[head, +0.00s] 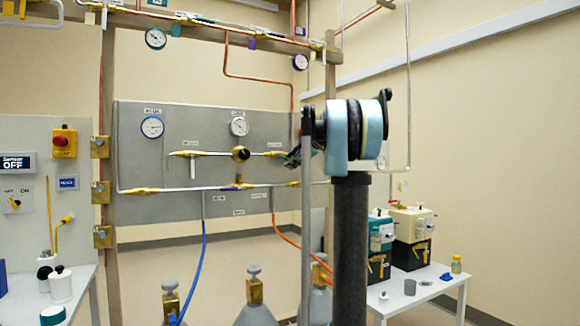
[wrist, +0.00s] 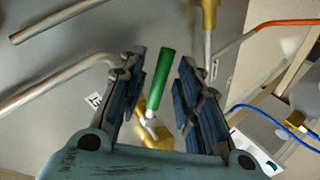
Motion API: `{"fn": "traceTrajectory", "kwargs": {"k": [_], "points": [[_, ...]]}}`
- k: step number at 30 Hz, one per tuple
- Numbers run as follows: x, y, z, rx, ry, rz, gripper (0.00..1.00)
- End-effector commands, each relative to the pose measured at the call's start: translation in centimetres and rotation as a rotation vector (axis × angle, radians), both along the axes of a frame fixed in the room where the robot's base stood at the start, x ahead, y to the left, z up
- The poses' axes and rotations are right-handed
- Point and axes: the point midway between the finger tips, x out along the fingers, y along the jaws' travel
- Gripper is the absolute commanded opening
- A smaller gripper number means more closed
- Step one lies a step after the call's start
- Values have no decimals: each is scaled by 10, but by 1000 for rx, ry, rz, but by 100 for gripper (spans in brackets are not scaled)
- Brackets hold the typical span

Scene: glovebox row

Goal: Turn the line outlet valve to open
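A valve with a green lever handle (wrist: 161,78) shows in the wrist view, with a pale metal stem and a brass body (wrist: 155,135) below it. I cannot read its label, so I cannot confirm it is the line outlet valve. My gripper (wrist: 163,62) is open, with its blue-padded fingers on either side of the green handle. Gaps show between the handle and both fingers. In the head view my gripper (head: 294,156) is at the right part of the grey panel (head: 160,210), largely hidden by my arm, which also hides the green handle.
Metal pipes cross the panel, with a black regulator knob (head: 240,154) and gauges (head: 152,127). A blue hose (head: 203,250) and an orange hose (head: 300,245) hang below, above gas cylinders (head: 254,290). A white table (head: 430,295) with equipment stands at right.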

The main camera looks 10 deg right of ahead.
Motion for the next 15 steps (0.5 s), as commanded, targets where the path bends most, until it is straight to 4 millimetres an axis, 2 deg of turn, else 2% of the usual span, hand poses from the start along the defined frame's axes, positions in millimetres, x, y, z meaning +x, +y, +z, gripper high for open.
{"fn": "traceTrajectory", "kwargs": {"k": [9,15], "points": [[-30,-23,20,0,2,-1,32],[-44,-34,29,0,2,0,32]]}}
